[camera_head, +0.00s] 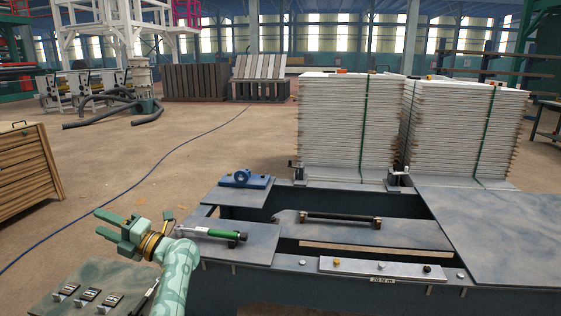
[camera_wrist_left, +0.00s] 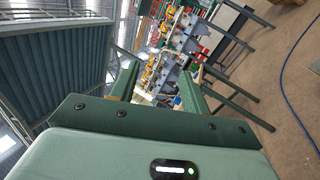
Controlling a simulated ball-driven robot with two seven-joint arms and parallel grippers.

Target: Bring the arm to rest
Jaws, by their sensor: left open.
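My left arm (camera_head: 178,275) comes up from the bottom of the head view, with a mottled green covering. My left gripper (camera_head: 112,230) is raised and points to the left, above the floor and left of the grey workbench (camera_head: 310,200). Its jaws are apart and nothing shows between them. In the left wrist view the two green fingers (camera_wrist_left: 162,75) are spread, with only distant machines and floor behind the gap. My right gripper is not in view.
A green-handled tool (camera_head: 215,233) lies on the bench close to my left wrist. A blue block (camera_head: 243,180), a black bar (camera_head: 340,218) and a button panel (camera_head: 382,268) are on the bench. A switch panel (camera_head: 85,290) sits below my gripper. White stacks (camera_head: 345,125) stand behind.

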